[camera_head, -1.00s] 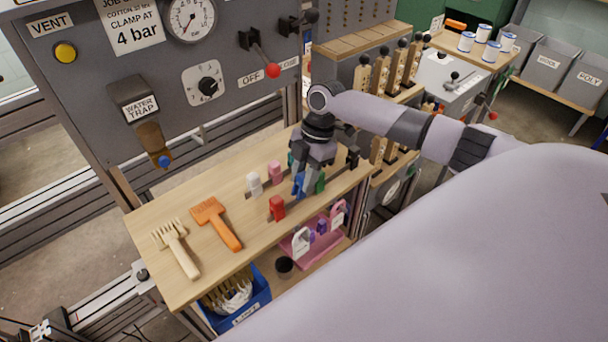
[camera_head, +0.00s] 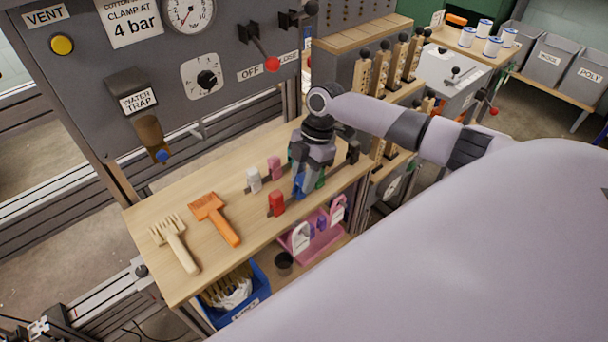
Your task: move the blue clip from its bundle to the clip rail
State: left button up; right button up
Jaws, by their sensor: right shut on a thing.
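The blue clip (camera_head: 299,186) is between the fingers of my right gripper (camera_head: 302,183), low over the wooden bench top near its right end. The gripper points down and is shut on the clip; its fingers hide part of it. I cannot tell whether the clip's lower end touches the dark rail strip (camera_head: 268,213) by the red clip. The red clip (camera_head: 277,202) stands just left of the blue one. A green clip (camera_head: 320,180) is partly hidden close behind the gripper. A white clip (camera_head: 254,180) and a pink clip (camera_head: 275,168) stand further left. My left gripper is out of view.
An orange brush (camera_head: 215,219) and a pale comb (camera_head: 174,243) lie at the bench's left. A pink holder (camera_head: 318,240) with clips and a blue bin (camera_head: 246,308) are below the front edge. The grey control panel (camera_head: 110,60) rises behind.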

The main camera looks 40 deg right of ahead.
jog(key=o, duration=0.9)
jog(key=shift+v, duration=3.5)
